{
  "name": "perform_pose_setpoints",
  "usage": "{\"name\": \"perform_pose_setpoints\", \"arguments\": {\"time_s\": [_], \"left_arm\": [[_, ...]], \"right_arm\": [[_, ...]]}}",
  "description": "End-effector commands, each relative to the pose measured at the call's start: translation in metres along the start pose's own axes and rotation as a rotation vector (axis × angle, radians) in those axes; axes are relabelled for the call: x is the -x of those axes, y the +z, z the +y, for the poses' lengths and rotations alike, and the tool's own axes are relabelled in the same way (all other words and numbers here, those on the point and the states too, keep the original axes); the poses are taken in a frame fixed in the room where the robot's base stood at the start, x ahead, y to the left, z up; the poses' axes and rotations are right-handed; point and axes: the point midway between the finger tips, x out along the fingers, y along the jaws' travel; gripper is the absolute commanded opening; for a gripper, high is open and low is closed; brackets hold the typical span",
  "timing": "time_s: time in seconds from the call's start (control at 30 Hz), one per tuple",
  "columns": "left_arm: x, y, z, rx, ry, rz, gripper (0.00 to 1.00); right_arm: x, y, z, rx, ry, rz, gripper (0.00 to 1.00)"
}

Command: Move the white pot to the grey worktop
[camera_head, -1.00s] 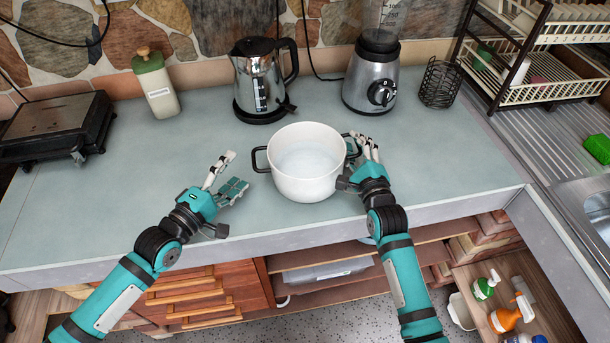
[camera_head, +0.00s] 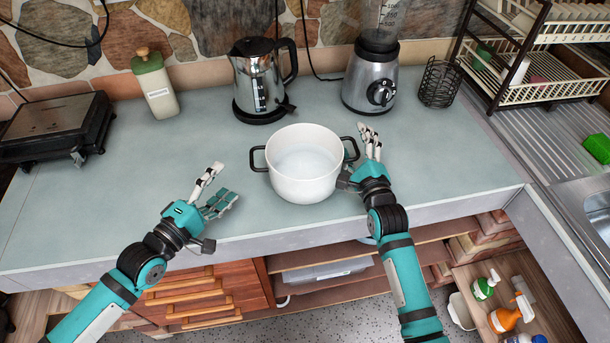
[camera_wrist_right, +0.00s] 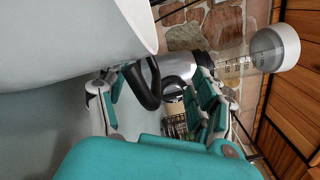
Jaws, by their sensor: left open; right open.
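The white pot (camera_head: 305,178) with two black handles stands upright on the grey worktop (camera_head: 425,165), near its front edge. My left gripper (camera_head: 222,188) is open and empty, to the left of the pot and apart from it. My right gripper (camera_head: 368,155) is open at the pot's right side, close by the right handle. In the right wrist view the pot (camera_wrist_right: 70,35) fills the upper left. Its black handle (camera_wrist_right: 143,85) lies between the open fingers of my right gripper (camera_wrist_right: 160,95). I cannot tell whether any finger touches it.
A kettle (camera_head: 258,80) and a blender (camera_head: 372,75) stand behind the pot. A wire holder (camera_head: 439,84), a bottle (camera_head: 155,84) and a grill (camera_head: 54,127) are also on the worktop. A dish rack (camera_head: 545,60) and sink (camera_head: 600,212) are at right. The worktop's middle left is clear.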

Motion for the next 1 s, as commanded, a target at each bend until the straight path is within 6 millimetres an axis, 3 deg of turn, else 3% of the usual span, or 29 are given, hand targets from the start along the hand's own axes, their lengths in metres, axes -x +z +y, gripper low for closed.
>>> {"name": "perform_pose_setpoints", "arguments": {"time_s": [0.37,0.47,0.8,1.0], "left_arm": [[0.0,0.0,0.0,0.0,0.0,0.0,0.71],[0.0,0.0,0.0,0.0,0.0,0.0,0.71],[0.0,0.0,0.0,0.0,0.0,0.0,0.71],[0.0,0.0,0.0,0.0,0.0,0.0,0.71]], "right_arm": [[0.006,0.0,0.005,-0.004,0.009,0.002,0.69],[0.019,-0.001,0.005,-0.003,0.01,0.003,0.69],[0.09,-0.002,0.003,-0.002,0.007,0.003,0.69],[0.115,-0.002,0.002,-0.001,0.004,0.003,0.69]]}}
